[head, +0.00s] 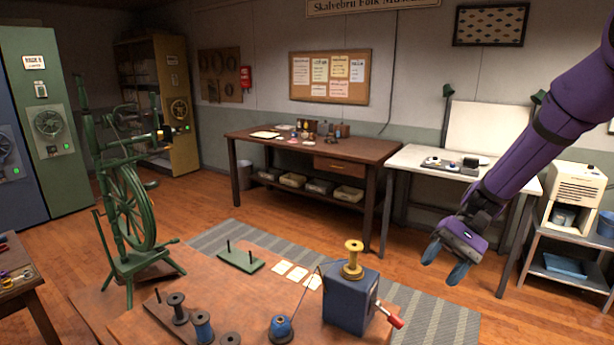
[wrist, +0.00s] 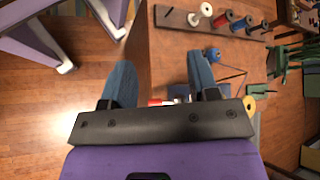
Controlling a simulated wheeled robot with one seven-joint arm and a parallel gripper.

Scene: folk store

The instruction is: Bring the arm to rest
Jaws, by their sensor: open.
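My purple arm reaches in from the upper right in the head view. My gripper (head: 446,262) hangs at its end, with two blue fingers apart and nothing between them. It is in the air to the right of the blue winder box (head: 350,297) and clear of it. In the wrist view my gripper (wrist: 158,80) also shows its two blue fingers spread, with the edge of the wooden table and bare floor beyond them.
The near table (head: 200,282) bears a green spinning wheel (head: 133,210), several spools, white cards (head: 297,273) and the winder with a yellow spool (head: 353,258) and red handle (head: 392,315). A white desk (head: 407,160) stands behind my arm. A grey shelf unit (head: 560,247) is at right.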

